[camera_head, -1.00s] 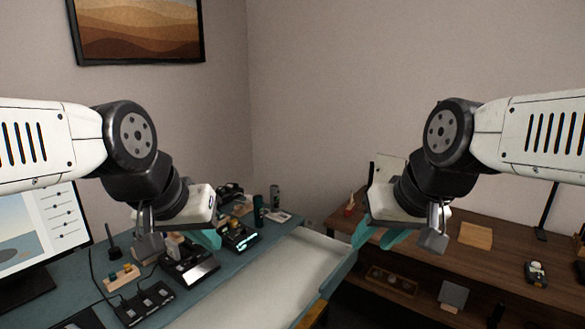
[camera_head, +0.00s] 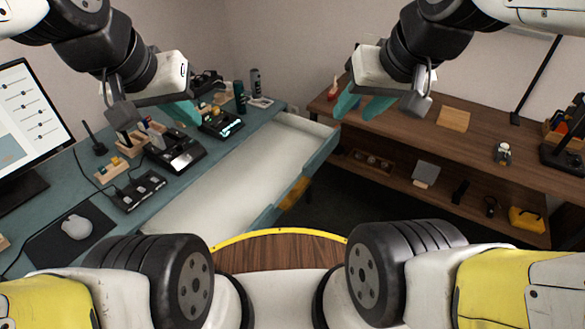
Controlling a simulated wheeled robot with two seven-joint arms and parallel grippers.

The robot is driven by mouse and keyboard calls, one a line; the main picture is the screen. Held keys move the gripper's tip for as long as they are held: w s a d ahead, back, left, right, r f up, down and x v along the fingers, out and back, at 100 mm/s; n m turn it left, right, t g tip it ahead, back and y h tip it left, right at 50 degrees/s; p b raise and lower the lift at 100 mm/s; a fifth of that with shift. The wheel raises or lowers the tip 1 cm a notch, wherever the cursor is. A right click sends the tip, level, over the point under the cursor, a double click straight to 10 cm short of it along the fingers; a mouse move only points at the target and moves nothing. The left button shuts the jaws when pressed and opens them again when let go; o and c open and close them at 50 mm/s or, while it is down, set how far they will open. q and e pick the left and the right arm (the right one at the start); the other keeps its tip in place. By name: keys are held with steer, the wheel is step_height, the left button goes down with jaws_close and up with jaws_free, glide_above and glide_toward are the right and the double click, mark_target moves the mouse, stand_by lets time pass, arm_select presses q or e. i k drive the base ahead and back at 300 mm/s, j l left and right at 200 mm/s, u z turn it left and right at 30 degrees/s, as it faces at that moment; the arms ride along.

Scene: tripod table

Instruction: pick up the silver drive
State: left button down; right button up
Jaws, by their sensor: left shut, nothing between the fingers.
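My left gripper (camera_head: 186,113) has teal fingers, shut and empty, above the back part of the teal desk (camera_head: 210,168). My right gripper (camera_head: 361,106) has its teal fingers apart with nothing seen between them, in front of the wooden shelf unit at right. A black device with a pale silver top (camera_head: 178,150) stands on the desk below the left gripper. Small upright pieces (camera_head: 130,142) stand beside it, partly behind the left gripper. I cannot tell for sure which thing is the silver drive.
An open, empty pale drawer (camera_head: 235,185) sticks out from the desk. A monitor (camera_head: 30,125), mouse (camera_head: 76,226) and black button box (camera_head: 139,190) are at left. The wooden shelf unit (camera_head: 400,165) holds a yellow case (camera_head: 526,220) and other items. Dark floor lies between.

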mark_target(156, 140)
steer(key=k+j+u, duration=0.1)
steer(key=j+u, duration=0.35)
steer(key=j, duration=0.15)
steer(key=j+u, duration=0.45)
steer(key=j, duration=0.15)
steer(key=i+j+u, duration=0.25)
